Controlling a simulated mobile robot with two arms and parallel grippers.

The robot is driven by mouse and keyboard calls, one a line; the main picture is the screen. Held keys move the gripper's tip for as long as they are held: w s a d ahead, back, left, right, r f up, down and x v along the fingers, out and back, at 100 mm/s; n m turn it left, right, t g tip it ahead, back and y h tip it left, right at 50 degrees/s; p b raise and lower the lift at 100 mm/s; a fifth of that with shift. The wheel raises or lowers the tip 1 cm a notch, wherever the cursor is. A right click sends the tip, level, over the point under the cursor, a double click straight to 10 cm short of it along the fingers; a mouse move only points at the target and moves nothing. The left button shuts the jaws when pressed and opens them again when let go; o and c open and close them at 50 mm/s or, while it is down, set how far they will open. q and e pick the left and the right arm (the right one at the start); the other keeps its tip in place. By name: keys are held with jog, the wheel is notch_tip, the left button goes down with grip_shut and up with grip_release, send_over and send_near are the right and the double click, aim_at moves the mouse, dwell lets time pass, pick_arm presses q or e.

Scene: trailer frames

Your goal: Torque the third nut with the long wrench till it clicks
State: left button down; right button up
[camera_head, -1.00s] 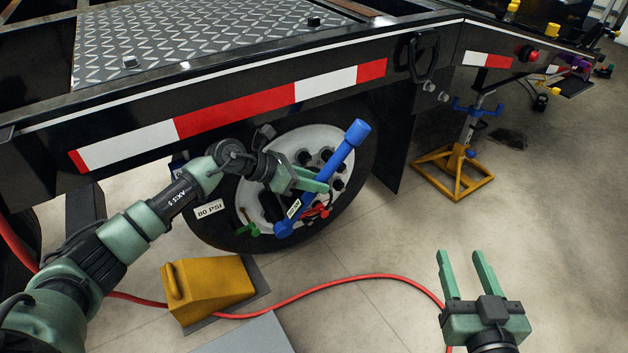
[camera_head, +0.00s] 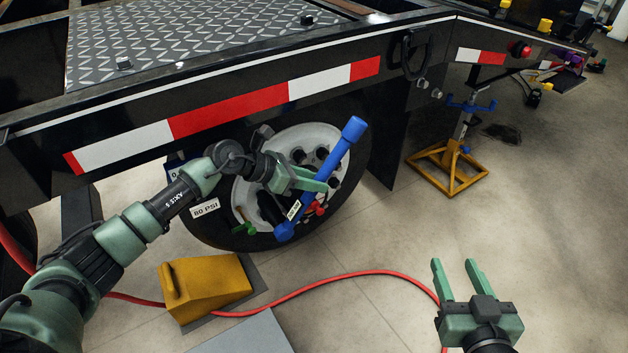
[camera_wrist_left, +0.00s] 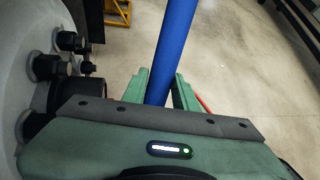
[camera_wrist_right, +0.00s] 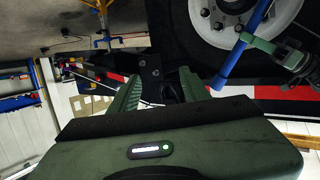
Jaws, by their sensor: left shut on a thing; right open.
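The long blue wrench (camera_head: 333,160) slants across the wheel, its upper end to the right and its lower end near the rim's bottom. My left gripper (camera_head: 318,186) is shut around its shaft, which also shows between the fingers in the left wrist view (camera_wrist_left: 174,40). The wheel's white rim (camera_head: 249,194) carries several dark nuts (camera_head: 322,153), seen closer in the left wrist view (camera_wrist_left: 45,67). Which nut the wrench is on, and its contact there, I cannot tell. My right gripper (camera_head: 455,266) is open and empty, over the floor at lower right.
The trailer's side rail (camera_head: 230,112) runs above the wheel. A yellow wheel chock (camera_head: 210,285) stands in front of the tyre. A red hose (camera_head: 330,278) crosses the floor. A yellow-based jack stand (camera_head: 440,178) is at right. The floor between the wheel and my right gripper is mostly clear.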

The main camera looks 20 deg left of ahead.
pick_arm(q)
jog(key=shift+s+f+p, duration=0.1)
jog(key=shift+s+p, duration=0.15)
jog(key=shift+p, duration=0.05)
jog(key=shift+s+d, duration=0.1)
jog(key=shift+d, duration=0.1)
pick_arm(e)
jog(key=shift+s+d+f+g+h, duration=0.15)
jog(key=shift+s+f+g, duration=0.2)
jog(key=shift+f, duration=0.25)
jog(key=shift+s+d+f+g+h, duration=0.1)
jog(key=shift+s+f+g, duration=0.25)
jog(key=shift+f, duration=0.3)
jog(key=shift+s+d+f+g+h, duration=0.15)
jog(key=shift+s+f+g, duration=0.2)
jog(key=shift+f, duration=0.25)
jog(key=shift+d+f+g, duration=0.1)
jog(key=shift+f+g, duration=0.05)
jog(key=shift+g, duration=0.1)
